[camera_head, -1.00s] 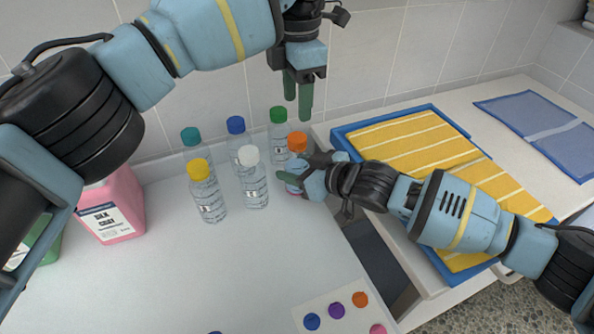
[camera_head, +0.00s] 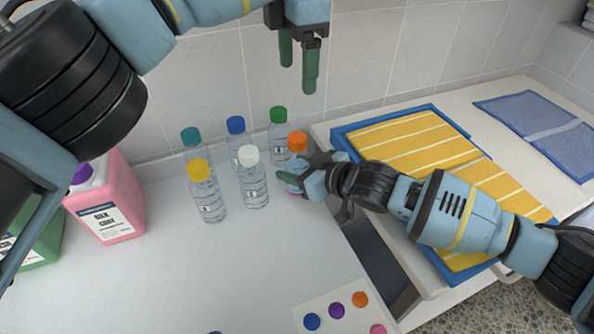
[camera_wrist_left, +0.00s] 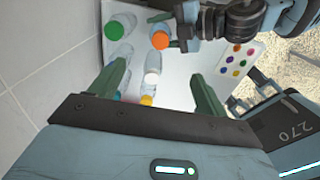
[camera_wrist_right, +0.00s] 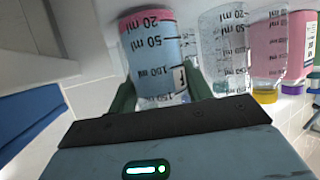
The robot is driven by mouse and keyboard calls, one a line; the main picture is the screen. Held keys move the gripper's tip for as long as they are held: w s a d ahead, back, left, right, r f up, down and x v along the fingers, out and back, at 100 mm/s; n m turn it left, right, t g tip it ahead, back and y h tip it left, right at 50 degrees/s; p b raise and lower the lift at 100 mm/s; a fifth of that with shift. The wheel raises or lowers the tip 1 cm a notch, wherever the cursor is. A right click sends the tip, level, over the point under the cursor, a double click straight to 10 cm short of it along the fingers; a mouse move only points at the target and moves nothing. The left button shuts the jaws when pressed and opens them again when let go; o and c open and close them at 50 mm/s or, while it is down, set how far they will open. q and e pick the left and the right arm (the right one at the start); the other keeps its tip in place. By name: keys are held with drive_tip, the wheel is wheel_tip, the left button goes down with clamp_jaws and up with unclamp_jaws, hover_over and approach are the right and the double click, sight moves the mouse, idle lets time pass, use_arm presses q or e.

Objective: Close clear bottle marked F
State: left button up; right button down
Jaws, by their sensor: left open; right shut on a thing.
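The clear bottle marked F (camera_wrist_right: 155,62) is in my right gripper (camera_wrist_right: 160,95); its F label faces the right wrist camera, and its end looks pink there. In the head view an orange cap (camera_head: 297,141) sits on top of this bottle, whose lower body is partly hidden by my right gripper (camera_head: 300,181). The bottle stands upright on the white counter at the right of the bottle group. My left gripper (camera_head: 298,75) is open and empty, above and behind the bottles near the wall. The orange cap also shows in the left wrist view (camera_wrist_left: 160,41).
Several other capped clear bottles stand close by, including white-capped (camera_head: 250,185), yellow-capped (camera_head: 208,198) and green-capped (camera_head: 280,140) ones. A pink jug (camera_head: 110,205) stands left. A card (camera_head: 318,305) with coloured discs lies in front. A blue-edged tray (camera_head: 345,138) with a yellow towel is right.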

use_arm(q)
drive_tip(key=shift+r, duration=0.75)
use_arm(e)
drive_tip(key=c, duration=0.6)
unclamp_jaws()
drive_tip(key=shift+o, duration=0.2)
use_arm(q)
drive_tip(key=shift+s+r+p, duration=0.1)
drive_tip(key=shift+r+p, duration=0.3)
drive_tip(key=shift+r, duration=0.3)
use_arm(e)
drive_tip(key=shift+v, duration=3.9)
